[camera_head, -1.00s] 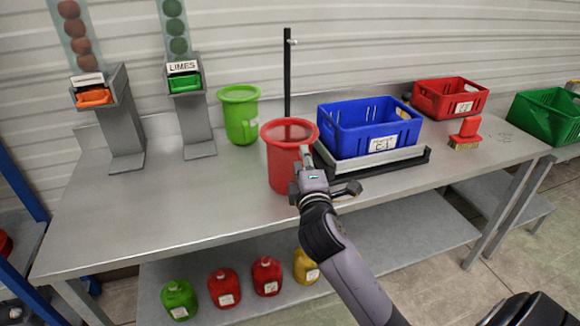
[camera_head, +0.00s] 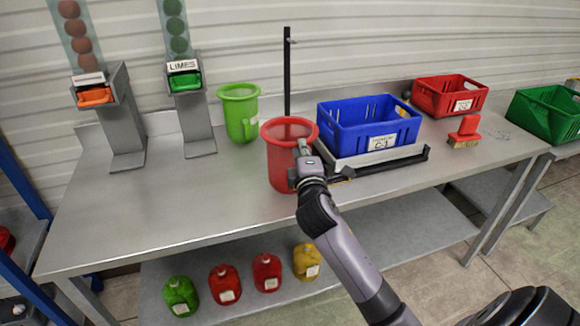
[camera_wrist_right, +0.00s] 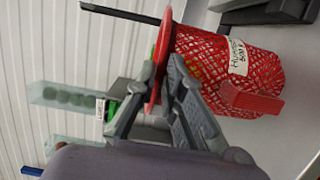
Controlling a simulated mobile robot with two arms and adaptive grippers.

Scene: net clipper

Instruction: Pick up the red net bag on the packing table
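The red net bag (camera_head: 279,167) stands upright on the packing table (camera_head: 200,212), near its front edge. It is a red mesh tub with a stiff round rim, a handle and a white label, seen close in the right wrist view (camera_wrist_right: 255,70). My right gripper (camera_head: 304,150) is at the rim on the bag's right front side. In the right wrist view its two fingers (camera_wrist_right: 162,66) pinch the rim from both sides. The bag still seems to rest on the table. My left gripper is not in view.
A blue crate (camera_head: 350,137) on a scale stands right of the bag. A green net bag (camera_head: 238,115) and a black post (camera_head: 287,75) stand behind. A red brush (camera_head: 467,128) and red crate (camera_head: 440,97) are farther right. Two dispensers stand left.

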